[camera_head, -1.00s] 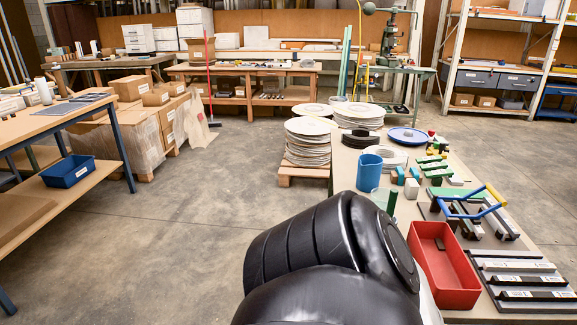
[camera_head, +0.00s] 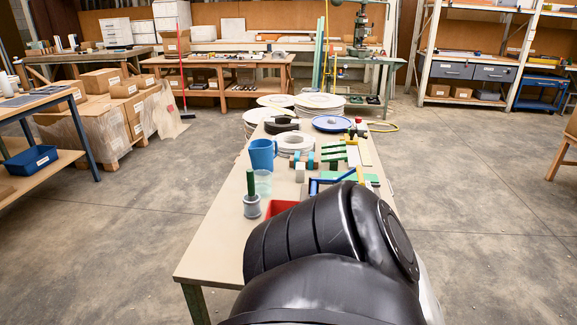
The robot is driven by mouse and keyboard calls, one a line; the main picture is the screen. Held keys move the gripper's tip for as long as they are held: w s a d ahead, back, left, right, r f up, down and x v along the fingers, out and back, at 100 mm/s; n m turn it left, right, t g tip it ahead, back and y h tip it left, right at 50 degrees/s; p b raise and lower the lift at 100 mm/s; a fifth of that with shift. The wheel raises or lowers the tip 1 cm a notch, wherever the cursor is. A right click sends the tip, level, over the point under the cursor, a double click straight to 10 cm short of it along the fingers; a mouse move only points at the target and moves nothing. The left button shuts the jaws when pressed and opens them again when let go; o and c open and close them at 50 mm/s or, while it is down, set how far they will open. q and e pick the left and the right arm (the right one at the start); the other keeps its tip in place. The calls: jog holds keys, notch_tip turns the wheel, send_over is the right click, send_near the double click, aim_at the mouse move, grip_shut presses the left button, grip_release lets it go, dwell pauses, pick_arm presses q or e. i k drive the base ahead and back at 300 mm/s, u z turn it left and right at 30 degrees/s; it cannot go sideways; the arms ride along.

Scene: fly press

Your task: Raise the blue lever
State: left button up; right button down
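A blue lever-like bar (camera_head: 318,184) lies low over the workbench (camera_head: 217,237), just beyond my dark arm. It slopes up to the right, beside a short yellow part (camera_head: 360,174). My arm hides the bench's near right part, so I cannot see what the bar is mounted on. Neither of my grippers is in view. Only a large black arm link of mine shows in the lower middle.
On the bench are a blue mug (camera_head: 262,156), a clear cup (camera_head: 263,183), a green-handled tool (camera_head: 251,197), a red tray (camera_head: 281,208) mostly hidden by my arm, and a blue plate (camera_head: 331,123).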

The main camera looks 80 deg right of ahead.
aim_at(361, 179)
jog(key=k, duration=1)
jog(key=z, duration=1.5)
